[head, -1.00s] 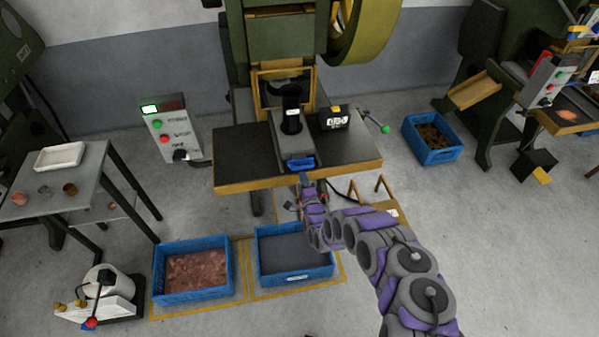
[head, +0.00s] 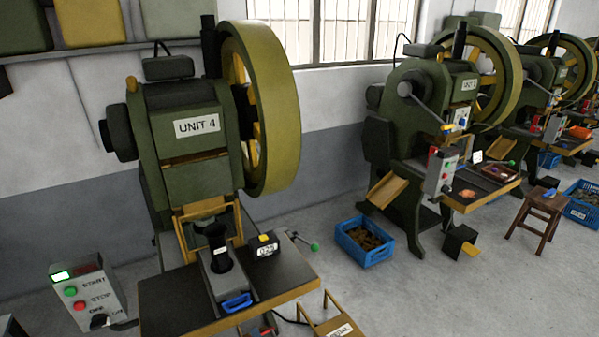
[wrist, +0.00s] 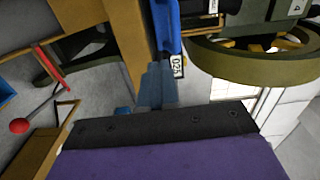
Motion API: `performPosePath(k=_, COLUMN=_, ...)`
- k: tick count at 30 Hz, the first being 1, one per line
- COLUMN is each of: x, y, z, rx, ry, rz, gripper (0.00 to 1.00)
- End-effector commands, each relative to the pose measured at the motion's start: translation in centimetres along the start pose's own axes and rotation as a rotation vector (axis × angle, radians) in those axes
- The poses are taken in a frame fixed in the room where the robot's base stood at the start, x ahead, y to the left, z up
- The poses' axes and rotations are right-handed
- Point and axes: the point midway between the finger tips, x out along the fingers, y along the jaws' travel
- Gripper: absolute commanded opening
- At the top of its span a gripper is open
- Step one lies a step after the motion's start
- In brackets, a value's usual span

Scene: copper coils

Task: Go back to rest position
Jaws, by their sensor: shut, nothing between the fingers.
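My gripper (wrist: 156,88) shows in the wrist view, where its grey-blue fingers are together and hold nothing. Behind them in that view are a blue handle (wrist: 168,28) and the wooden table edge (wrist: 105,35); I see a gap of floor beside the fingers. In the head view my gripper is not clearly seen; a small dark and red piece at the bottom edge may be part of my arm. The blue handle (head: 237,303) lies at the front of the grey die slide on the UNIT 4 press (head: 190,125).
A start/stop control box (head: 88,293) stands left of the press table (head: 165,312). A green-knobbed lever (head: 314,247) sticks out at the right. A blue crate (head: 364,241), a stool (head: 538,215) and more presses stand further right.

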Motion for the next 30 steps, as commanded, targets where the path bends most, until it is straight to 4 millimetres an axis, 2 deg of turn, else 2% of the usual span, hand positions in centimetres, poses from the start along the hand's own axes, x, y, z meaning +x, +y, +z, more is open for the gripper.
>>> performPosePath(k=5, x=1.7, y=-1.5, z=-3.9, rx=-0.154, ry=0.0, rz=0.109, gripper=0.0)
performPosePath(k=7, x=2.2, y=-2.5, z=-6.2, rx=-0.228, ry=0.006, rz=0.164, gripper=0.0)
performPosePath(k=11, x=2.3, y=-4.3, z=-10.4, rx=-0.354, ry=0.015, rz=0.275, gripper=0.0)
performPosePath(k=16, x=1.6, y=-7.6, z=-15.8, rx=-0.498, ry=0.034, rz=0.419, gripper=0.0)
performPosePath(k=23, x=-1.0, y=-12.4, z=-21.3, rx=-0.655, ry=0.05, rz=0.629, gripper=0.0)
performPosePath(k=30, x=-6.1, y=-18.3, z=-25.6, rx=-0.757, ry=0.05, rz=0.841, gripper=0.0)
